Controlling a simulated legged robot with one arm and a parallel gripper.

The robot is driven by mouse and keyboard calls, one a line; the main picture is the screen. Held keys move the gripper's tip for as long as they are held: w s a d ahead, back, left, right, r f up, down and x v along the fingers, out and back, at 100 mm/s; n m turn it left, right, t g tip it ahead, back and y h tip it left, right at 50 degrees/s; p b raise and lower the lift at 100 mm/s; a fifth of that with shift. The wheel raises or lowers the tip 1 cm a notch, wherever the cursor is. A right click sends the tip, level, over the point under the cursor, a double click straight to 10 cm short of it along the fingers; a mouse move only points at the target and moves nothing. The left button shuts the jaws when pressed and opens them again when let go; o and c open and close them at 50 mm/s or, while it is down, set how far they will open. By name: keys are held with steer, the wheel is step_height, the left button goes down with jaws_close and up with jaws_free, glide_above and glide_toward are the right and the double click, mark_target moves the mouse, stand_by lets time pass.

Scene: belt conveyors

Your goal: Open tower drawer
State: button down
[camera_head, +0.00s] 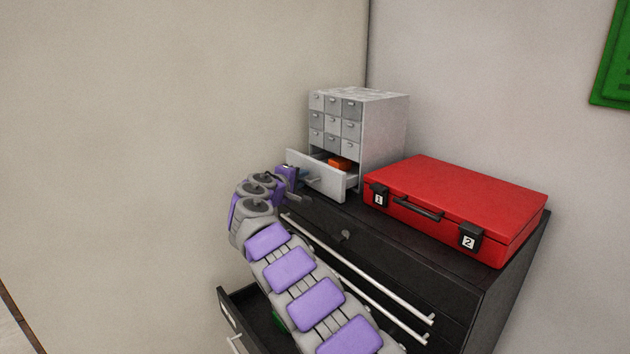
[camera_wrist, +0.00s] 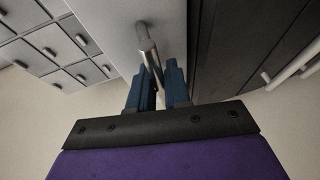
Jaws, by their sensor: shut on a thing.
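A small grey drawer tower (camera_head: 383,125) stands on a black cabinet. Its wide bottom drawer (camera_head: 331,184) is pulled partly out, and an orange object (camera_head: 340,163) lies inside. My gripper (camera_head: 302,178) is at the drawer's front, reached by my purple and grey arm. In the wrist view my gripper's blue fingers (camera_wrist: 160,85) are shut on the metal drawer handle (camera_wrist: 149,50), which stands out from the pale drawer front (camera_wrist: 110,25). Most of the fingers are hard to make out in the head view.
A red case (camera_head: 455,200) with black latches marked 1 and 2 lies right of the tower on the black cabinet (camera_head: 505,290). Long pale handles (camera_head: 375,285) run along the cabinet front. A lower cabinet drawer (camera_head: 235,315) is open beneath my arm. A wall stands close behind.

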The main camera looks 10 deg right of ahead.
steer(key=s+a, duration=0.3)
steer(key=a, duration=0.4)
steer(key=shift+s+f, duration=0.3)
steer(key=shift+s, duration=0.05)
steer(key=c, duration=1.4)
jaws_free()
steer(key=shift+c, duration=0.2)
steer(key=shift+r, duration=0.1)
steer(key=v, duration=1.7)
steer(key=shift+a, duration=0.2)
